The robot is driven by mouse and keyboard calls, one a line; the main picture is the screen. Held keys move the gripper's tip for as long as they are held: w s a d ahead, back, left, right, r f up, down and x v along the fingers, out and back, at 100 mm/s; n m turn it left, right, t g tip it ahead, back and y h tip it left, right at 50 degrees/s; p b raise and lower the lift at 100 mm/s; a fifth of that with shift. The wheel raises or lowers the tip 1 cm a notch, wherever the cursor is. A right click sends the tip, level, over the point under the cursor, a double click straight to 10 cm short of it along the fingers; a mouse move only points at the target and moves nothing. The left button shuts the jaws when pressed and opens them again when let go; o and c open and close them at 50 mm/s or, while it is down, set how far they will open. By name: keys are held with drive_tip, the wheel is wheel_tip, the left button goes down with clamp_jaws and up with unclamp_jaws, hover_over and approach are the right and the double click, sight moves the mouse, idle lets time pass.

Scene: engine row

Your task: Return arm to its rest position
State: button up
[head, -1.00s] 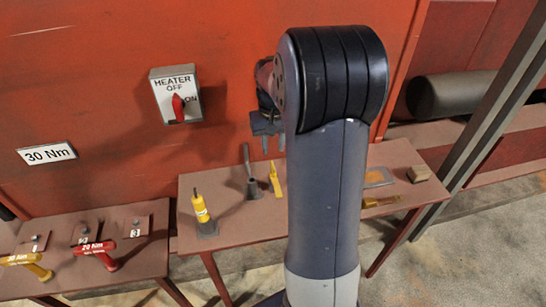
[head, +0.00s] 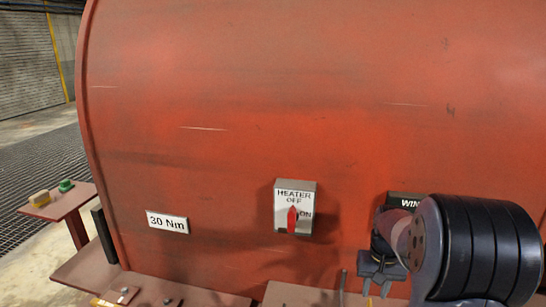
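My arm (head: 478,250) stands at the lower right of the head view, in front of the red engine casing (head: 250,100). My gripper (head: 376,288) hangs just left of the arm's large dark joint and points down. Its two fingers show a gap between them, with nothing seen in it. The fingertips are small and near the bottom of the view. The lower part of the arm is out of view.
A heater switch (head: 294,207) with a red knob pointing up at OFF is on the casing. A "30 Nm" plate (head: 167,222) is left of it. A dark plate reading "WIN" (head: 405,200) is partly hidden by my arm. A small table (head: 62,205) stands at far left.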

sight(371, 306)
wheel_tip(371, 306, down, 5)
drive_tip(key=shift+f, duration=0.45)
drive_tip(key=shift+m+p, duration=0.3)
drive_tip(key=shift+m, duration=0.6)
